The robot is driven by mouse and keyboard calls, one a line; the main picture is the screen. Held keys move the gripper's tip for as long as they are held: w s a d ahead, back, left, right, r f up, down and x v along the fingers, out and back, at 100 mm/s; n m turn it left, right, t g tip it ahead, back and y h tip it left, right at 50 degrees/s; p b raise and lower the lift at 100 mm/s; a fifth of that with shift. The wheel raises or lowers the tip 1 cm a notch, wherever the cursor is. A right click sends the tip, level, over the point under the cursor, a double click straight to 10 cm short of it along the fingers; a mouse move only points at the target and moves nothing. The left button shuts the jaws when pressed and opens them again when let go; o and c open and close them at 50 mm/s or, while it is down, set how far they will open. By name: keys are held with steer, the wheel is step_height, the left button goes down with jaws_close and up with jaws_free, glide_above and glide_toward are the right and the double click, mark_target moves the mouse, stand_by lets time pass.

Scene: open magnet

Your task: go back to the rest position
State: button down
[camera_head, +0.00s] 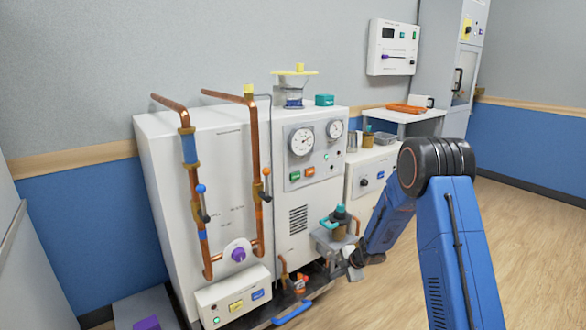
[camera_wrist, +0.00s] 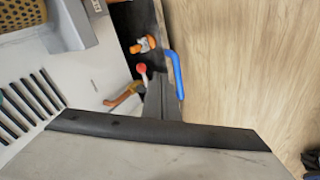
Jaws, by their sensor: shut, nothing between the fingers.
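My gripper (camera_head: 353,267) shows in the head view at the end of my blue arm, low in front of the white machine (camera_head: 215,140). It is small there and partly hidden by my arm; it is shut and holds nothing. In the wrist view a large grey, dark-edged surface fills the bottom, and the fingertips cannot be made out.
A blue handle (camera_head: 292,314) sticks out low at the machine's front; it also shows in the wrist view (camera_wrist: 175,73). Copper pipes (camera_head: 257,150) run up the machine. A white cabinet (camera_head: 370,175) stands right of it. The wooden floor (camera_head: 535,240) at the right is clear.

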steer(key=s+d+r+m+t+h, duration=0.1)
steer(key=d+r+m+t+h, duration=0.2)
steer(key=r, duration=0.7)
steer(key=s+d+r+m+h, duration=0.1)
steer(key=d+r+m, duration=0.3)
steer(key=r, duration=0.5)
steer(key=s+d+r+m+h, duration=0.35)
steer(key=s+d+r, duration=0.45)
steer(key=s+r, duration=0.4)
steer(key=s+d+r+m+g, duration=0.1)
steer(key=s+r+m, duration=0.2)
steer(key=s, duration=0.6)
steer(key=s+d+r+m, duration=0.1)
steer(key=s+r+m, duration=0.3)
steer(key=s, duration=0.5)
steer(key=s+a+f+m+g+y, duration=0.1)
steer(key=s+a+m, duration=0.1)
steer(key=s, duration=0.8)
steer(key=s+a+f+m+g+y, duration=0.1)
steer(key=s+a, duration=0.3)
steer(key=s, duration=0.7)
steer(key=shift+m+y, duration=0.35)
steer(key=shift+m, duration=0.1)
